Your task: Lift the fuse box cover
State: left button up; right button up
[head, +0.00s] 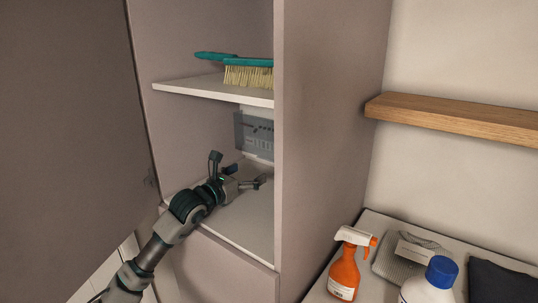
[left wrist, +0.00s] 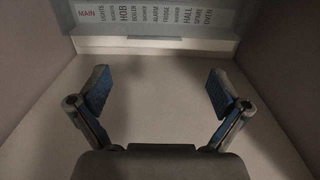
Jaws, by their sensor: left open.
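The fuse box (head: 259,150) is on the back wall of the cabinet's lower compartment, partly hidden by the cabinet's right side panel. Its cover (head: 252,128) looks like a grey see-through panel over the front; I cannot tell exactly how it sits. In the left wrist view the label strip of the fuse box (left wrist: 150,15) runs along the top, with words such as MAIN and HOB. My left gripper (head: 238,169) is inside the compartment, below and in front of the box. Its fingers are spread and empty in the left wrist view (left wrist: 158,88), apart from the box. My right gripper is out of view.
A shelf (head: 205,89) above the gripper holds a teal brush (head: 245,72). An open cabinet door (head: 65,120) stands at the left. The cabinet side panel (head: 320,130) bounds the right. The compartment floor (head: 250,222) is clear. An orange spray bottle (head: 344,272) stands on the counter.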

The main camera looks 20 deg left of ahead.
aim_at(269, 160)
pick_arm(q)
jog(key=w+p, duration=0.1)
jog(key=w, duration=0.1)
jog(key=w+p, duration=0.4)
jog(key=shift+w+a+r, duration=0.1)
jog(key=shift+a+r, duration=0.05)
jog(key=shift+r, duration=0.1)
jog(key=w+d+p, duration=0.1)
jog(key=d, duration=0.1)
jog(key=w+d+p, duration=0.1)
jog(key=d, duration=0.1)
jog(key=shift+w, duration=0.1)
jog(key=shift+f, duration=0.1)
jog(key=shift+a+f, duration=0.15)
jog(key=shift+a, duration=0.6)
jog(key=c, duration=0.3)
jog(key=shift+a, duration=0.2)
jog(key=c, duration=0.8)
jog(key=shift+d, duration=0.1)
jog(key=c, duration=0.4)
jog(key=shift+s+d+r, duration=0.2)
jog(key=shift+r, duration=0.05)
jog(key=shift+c, duration=0.2)
jog(key=shift+a+b, duration=0.1)
jog(key=shift+b, duration=0.35)
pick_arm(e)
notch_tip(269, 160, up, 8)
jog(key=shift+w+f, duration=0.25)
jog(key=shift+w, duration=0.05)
